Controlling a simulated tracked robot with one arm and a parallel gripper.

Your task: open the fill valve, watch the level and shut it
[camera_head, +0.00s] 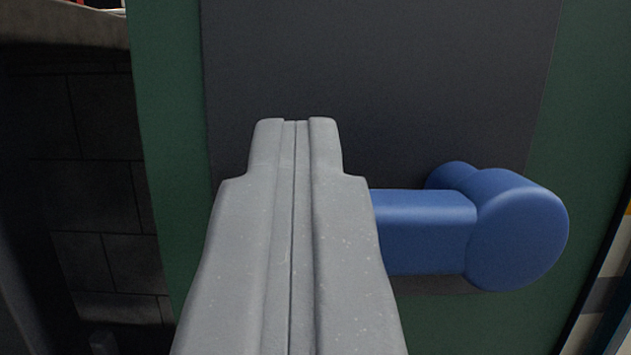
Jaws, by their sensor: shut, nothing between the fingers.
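My gripper (296,122) is shut with nothing between its fingers and points at a dark grey panel (400,80) on a green surface (165,130). A blue valve handle (425,225) is at the right of my gripper. Its lever runs sideways and ends at the right in a thick round hub (520,230), with a short stem behind it toward the panel. My gripper hides the left end of the lever. I cannot tell whether the gripper touches it. No level gauge can be made out.
A dark block wall (100,200) lies at the left, beyond the green edge, with a grey ledge (60,22) at its top. At the far right is a strip with pale and yellow parts (605,290). The panel above the lever is clear.

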